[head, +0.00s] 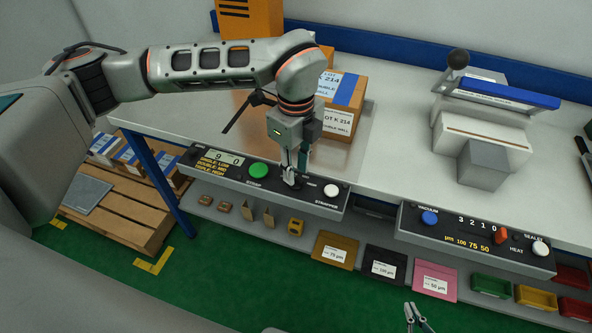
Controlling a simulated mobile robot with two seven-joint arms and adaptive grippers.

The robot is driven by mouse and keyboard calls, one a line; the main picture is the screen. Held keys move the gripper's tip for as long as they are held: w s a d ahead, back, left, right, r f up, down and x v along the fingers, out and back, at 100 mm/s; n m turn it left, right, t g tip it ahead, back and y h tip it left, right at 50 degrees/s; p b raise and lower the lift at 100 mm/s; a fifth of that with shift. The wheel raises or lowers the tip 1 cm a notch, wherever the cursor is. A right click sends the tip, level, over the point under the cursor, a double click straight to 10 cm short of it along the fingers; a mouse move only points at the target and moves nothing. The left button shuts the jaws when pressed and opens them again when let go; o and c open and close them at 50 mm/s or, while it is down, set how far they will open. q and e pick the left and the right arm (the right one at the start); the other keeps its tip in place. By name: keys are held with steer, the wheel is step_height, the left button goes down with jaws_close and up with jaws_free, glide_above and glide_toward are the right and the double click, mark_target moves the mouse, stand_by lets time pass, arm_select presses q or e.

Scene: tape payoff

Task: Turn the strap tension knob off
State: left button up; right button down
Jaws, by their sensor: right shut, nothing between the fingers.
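The strapping panel (222,176) runs along the front edge of the bench, with a display, a green button (258,170) and a white button (331,191). Its dark tension knob (290,179) sits between these buttons, mostly hidden by my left gripper (291,175). That gripper points down with its fingertips at the knob. Whether the fingers are closed on it is not clear, and the knob's setting cannot be read. My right gripper (418,318) is shut and empty at the bottom edge, in front of the bench and well away from the panel.
A labelled carton (342,104) stands behind my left gripper. The sealer panel (475,240) with a blue button and a red knob is to the right, below the sealing machine (485,130). Coloured packs and bins (434,280) line the lower shelf.

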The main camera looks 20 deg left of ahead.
mark_target(296, 177)
arm_select(q)
step_height(296, 177, up, 10)
steer(key=shift+r, duration=0.15)
stand_by(0.7)
